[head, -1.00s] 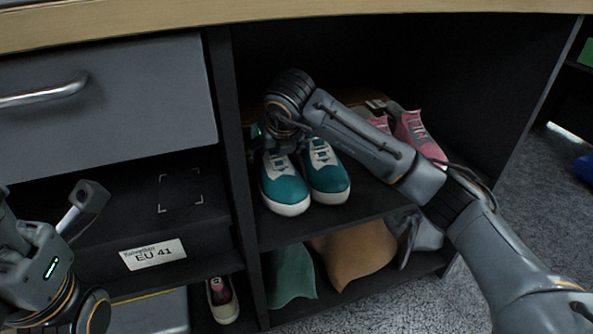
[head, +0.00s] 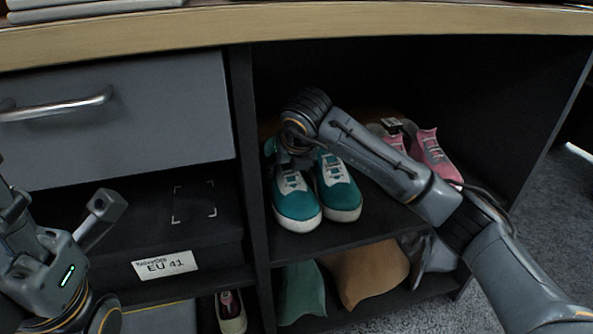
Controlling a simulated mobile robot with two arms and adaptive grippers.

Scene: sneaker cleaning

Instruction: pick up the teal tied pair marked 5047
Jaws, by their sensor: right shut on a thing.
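The teal pair of sneakers with white toes and laces (head: 297,204) is on the upper shelf of the open compartment, toes toward me. My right arm reaches in from the right, and my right gripper (head: 298,148) is shut on the teal pair at its back upper end. The wrist hides the fingertips and the heels. I cannot see the tie or read a 5047 mark. My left gripper (head: 98,212) is at the lower left, away from the shoes; I cannot tell how far its fingers are apart.
Pink sneakers (head: 433,157) stand right of the teal pair, partly behind my arm. An upright divider (head: 250,165) is close on the left. A green bag (head: 300,292) and tan bag (head: 368,275) lie below. A box labelled EU 41 (head: 165,265) sits left, under a grey drawer (head: 120,135).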

